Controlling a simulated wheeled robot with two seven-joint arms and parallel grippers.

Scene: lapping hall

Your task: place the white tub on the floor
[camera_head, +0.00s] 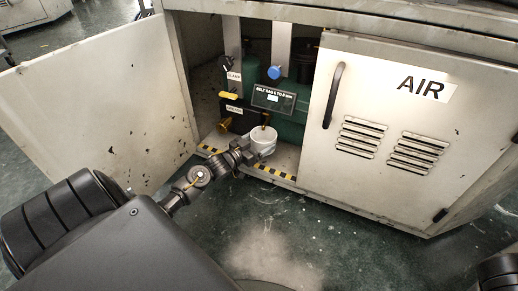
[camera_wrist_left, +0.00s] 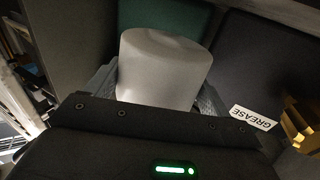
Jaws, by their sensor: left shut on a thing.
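The white tub (camera_head: 263,141) is a small round tub at the open front of the cabinet, close to its striped lower edge. My left gripper (camera_head: 249,148) reaches in from the left and is shut on the tub. In the left wrist view the white tub (camera_wrist_left: 165,68) fills the space between the two fingers of my left gripper (camera_wrist_left: 160,90). I cannot tell whether the tub touches the cabinet bottom. The dark green floor (camera_head: 350,245) lies in front of the cabinet. My right gripper does not show clearly.
The left cabinet door (camera_head: 95,110) stands open beside my left arm. The right door (camera_head: 390,135), marked AIR, is shut. Inside are a green tank (camera_head: 258,75) and a label plate (camera_head: 273,99). A black box marked GREASE (camera_wrist_left: 258,70) shows beside the tub. The floor in front is clear.

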